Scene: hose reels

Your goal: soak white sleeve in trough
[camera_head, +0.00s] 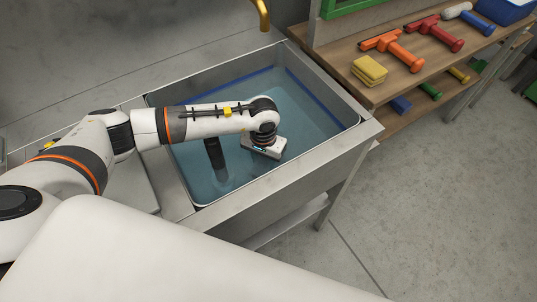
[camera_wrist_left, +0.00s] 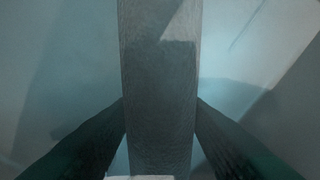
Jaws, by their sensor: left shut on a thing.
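The trough (camera_head: 350,118) is a metal basin holding blue water (camera_head: 300,108). My left arm reaches over it from the left, and my left gripper (camera_head: 264,147) points down into the water. Its fingertips are hidden in the head view. In the left wrist view, my left gripper (camera_wrist_left: 160,102) is shut on a long grey, woven-looking length, apparently the white sleeve (camera_wrist_left: 160,75) in shade. It runs between the two dark fingers, with blue water around it. The sleeve cannot be made out in the head view. My right gripper is not in view.
A brass tap (camera_head: 262,14) hangs over the trough's back edge. A wooden bench (camera_head: 400,82) at the right holds a yellow sponge stack (camera_head: 369,70), an orange tool (camera_head: 393,48), a red tool (camera_head: 435,32) and a blue bin (camera_head: 508,10).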

